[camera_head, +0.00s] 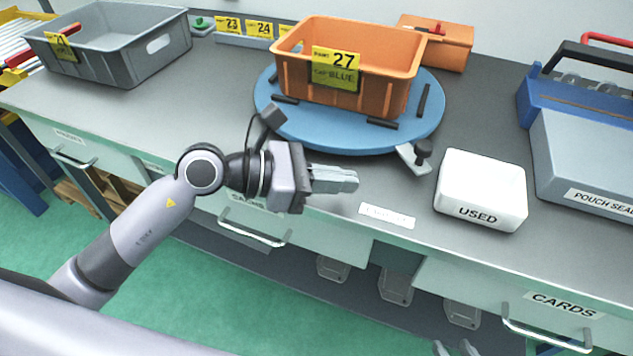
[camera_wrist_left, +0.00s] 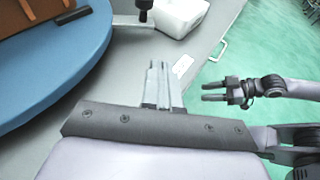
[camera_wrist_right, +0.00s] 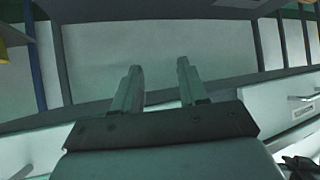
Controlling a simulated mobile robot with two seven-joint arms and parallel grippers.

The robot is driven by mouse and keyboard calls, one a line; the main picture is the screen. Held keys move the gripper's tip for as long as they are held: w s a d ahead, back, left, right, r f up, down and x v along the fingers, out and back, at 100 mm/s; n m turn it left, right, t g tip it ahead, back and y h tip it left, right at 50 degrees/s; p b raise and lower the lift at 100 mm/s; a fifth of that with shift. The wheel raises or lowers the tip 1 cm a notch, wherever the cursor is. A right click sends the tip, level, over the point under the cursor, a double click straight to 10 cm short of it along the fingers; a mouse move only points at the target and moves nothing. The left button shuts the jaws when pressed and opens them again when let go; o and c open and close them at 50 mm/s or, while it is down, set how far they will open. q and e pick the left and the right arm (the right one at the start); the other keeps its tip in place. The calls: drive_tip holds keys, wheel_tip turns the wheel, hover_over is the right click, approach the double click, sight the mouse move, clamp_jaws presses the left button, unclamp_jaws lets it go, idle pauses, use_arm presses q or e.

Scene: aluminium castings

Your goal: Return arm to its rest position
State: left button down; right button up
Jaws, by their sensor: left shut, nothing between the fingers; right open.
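My left gripper (camera_head: 335,179) reaches in from the left and hovers over the front edge of the grey worktop. Its fingers are together and hold nothing; they also show shut in the left wrist view (camera_wrist_left: 160,85). My right gripper (camera_head: 455,349) shows only its fingertips at the bottom edge of the head view, low in front of the bench. In the left wrist view the right gripper (camera_wrist_left: 215,91) is seen from the side, over the green floor. In the right wrist view its fingers (camera_wrist_right: 160,85) are apart, with nothing between them.
A blue turntable (camera_head: 330,140) carries an orange bin (camera_head: 385,75) marked 27. A clamp handle (camera_head: 414,160) sits at its front edge. A white USED box (camera_head: 480,188) stands right, beside a pouch sealer (camera_head: 585,150). A grey bin (camera_head: 120,45) is back left. Drawer handles (camera_head: 255,232) project below the worktop.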

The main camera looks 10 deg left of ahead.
use_arm(q)
drive_tip(key=shift+s+a+r, duration=0.25)
drive_tip(key=shift+s+a, duration=0.25)
drive_tip(key=shift+a, duration=0.2)
drive_tip(key=shift+s+a+r, duration=0.25)
drive_tip(key=shift+s+a, duration=0.25)
drive_tip(key=shift+a, duration=0.15)
